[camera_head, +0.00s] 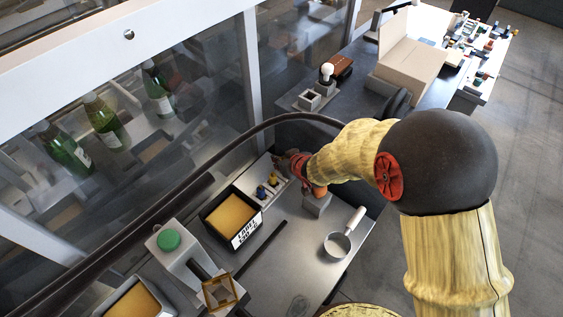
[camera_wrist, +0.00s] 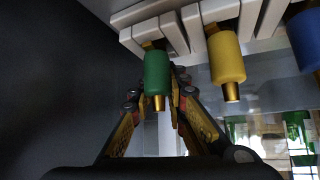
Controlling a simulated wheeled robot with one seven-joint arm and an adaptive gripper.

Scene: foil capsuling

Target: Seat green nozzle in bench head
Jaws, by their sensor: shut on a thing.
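The green nozzle (camera_wrist: 157,72), a green sleeve with a brass tip, is between my gripper's (camera_wrist: 159,98) fingers in the wrist view. My gripper is shut on it. Its upper end is at a slot of the pale nozzle rack (camera_wrist: 182,32); I cannot tell whether it is clear of the slot. In the head view my gripper (camera_head: 299,168) is at the far end of the rack (camera_head: 279,177), and the green nozzle is hidden there. I cannot tell for sure which part is the bench head; a grey machine with a green dome (camera_head: 169,240) stands at the lower left.
A yellow nozzle (camera_wrist: 226,58) and a blue nozzle (camera_wrist: 304,38) hang in the rack beside the green one. A black labelled bin (camera_head: 247,232), a grey block (camera_head: 317,204) and a handled pan (camera_head: 338,245) are nearby. The bench front is mostly clear. Glass stands at the back left.

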